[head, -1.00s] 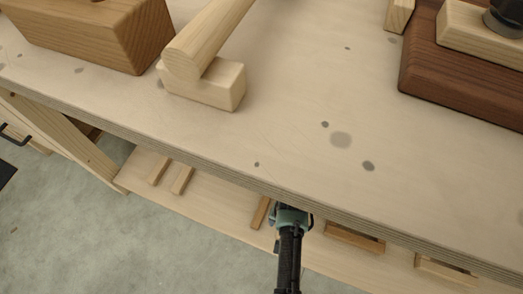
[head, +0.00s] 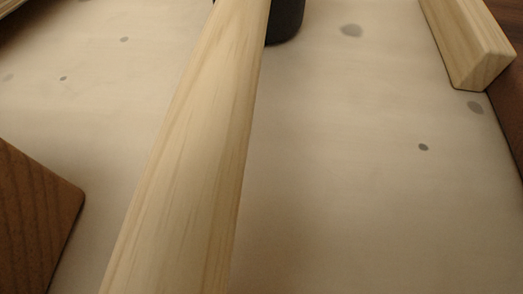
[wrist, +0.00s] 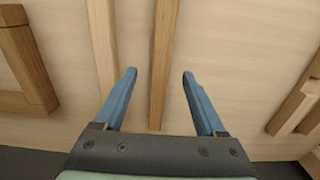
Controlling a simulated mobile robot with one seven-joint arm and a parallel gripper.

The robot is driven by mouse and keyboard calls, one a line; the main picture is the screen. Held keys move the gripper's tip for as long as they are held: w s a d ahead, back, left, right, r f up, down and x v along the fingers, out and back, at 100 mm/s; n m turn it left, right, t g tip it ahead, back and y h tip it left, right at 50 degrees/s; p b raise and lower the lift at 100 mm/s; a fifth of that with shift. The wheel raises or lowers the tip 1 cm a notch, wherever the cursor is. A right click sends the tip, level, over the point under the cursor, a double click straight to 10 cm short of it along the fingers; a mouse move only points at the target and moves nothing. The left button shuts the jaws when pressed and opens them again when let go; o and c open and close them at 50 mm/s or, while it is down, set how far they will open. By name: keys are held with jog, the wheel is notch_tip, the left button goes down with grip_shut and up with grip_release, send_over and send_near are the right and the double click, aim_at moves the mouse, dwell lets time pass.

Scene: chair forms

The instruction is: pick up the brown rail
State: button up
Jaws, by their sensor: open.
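In the wrist view, a long, narrow brown rail (wrist: 163,50) lies on a pale wooden surface and runs up out of the picture. My gripper (wrist: 160,74) is open, with one blue finger on each side of the rail in the picture. The rail's near end shows between the fingers, with a gap on both sides. I cannot tell how far the fingertips are above or beside it. Neither the gripper nor the rail shows in the head view.
A paler strip (wrist: 103,45) lies just left of the left finger. A brown frame-like piece (wrist: 28,60) is at the far left and wooden pieces (wrist: 297,105) at the right. In the head view, a thick pale bar (head: 200,150) crosses close over the worktop (head: 340,170).

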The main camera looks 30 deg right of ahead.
jog(key=shift+w+f+b, duration=0.15)
jog(key=shift+f+b, duration=1.05)
jog(key=shift+f, duration=0.15)
jog(key=shift+w+f+b, duration=0.15)
jog(key=shift+f+b, duration=1.05)
jog(key=shift+f, duration=0.1)
jog(key=shift+f, duration=0.15)
grip_shut()
